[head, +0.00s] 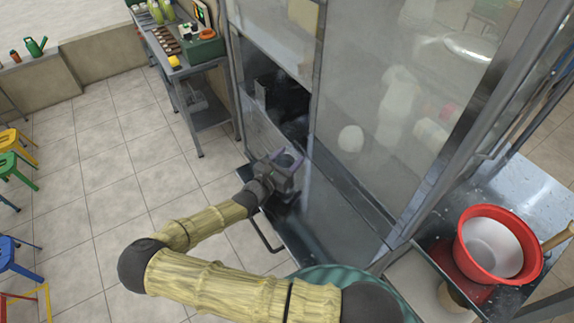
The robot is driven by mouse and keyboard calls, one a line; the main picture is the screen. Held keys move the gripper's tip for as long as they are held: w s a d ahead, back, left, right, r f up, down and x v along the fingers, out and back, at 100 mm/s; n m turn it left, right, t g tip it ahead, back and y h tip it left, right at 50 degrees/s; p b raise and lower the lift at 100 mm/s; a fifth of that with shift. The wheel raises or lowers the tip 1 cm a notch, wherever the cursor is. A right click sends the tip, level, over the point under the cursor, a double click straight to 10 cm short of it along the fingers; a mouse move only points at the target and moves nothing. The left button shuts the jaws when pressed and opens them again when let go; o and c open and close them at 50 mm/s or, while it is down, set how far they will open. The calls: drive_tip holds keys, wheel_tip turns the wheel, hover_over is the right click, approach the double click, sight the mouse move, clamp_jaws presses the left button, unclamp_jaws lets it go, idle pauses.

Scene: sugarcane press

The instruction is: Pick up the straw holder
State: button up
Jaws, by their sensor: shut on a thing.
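My gripper (288,165) is in the middle of the head view, in front of the glass-sided press cabinet (350,190). Its fingers are shut on a small dark, round-topped thing, which I take to be the straw holder (286,160). The gripper body and fingers hide much of it, and I see no straws clearly. It is close to the cabinet's lower panel and the dark opening; I cannot tell whether it touches them or what is under it.
A metal ledge (270,225) with a handle runs below the gripper. A side table (205,68) with bottles and small goods stands at the back left. A red basin (498,262) sits on a metal counter at right. Coloured stools (14,165) line the left; the tiled floor between is clear.

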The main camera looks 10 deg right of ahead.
wheel_tip(320, 180, up, 10)
drive_tip(key=b, duration=0.2)
drive_tip(key=shift+f, duration=0.1)
idle(0.7)
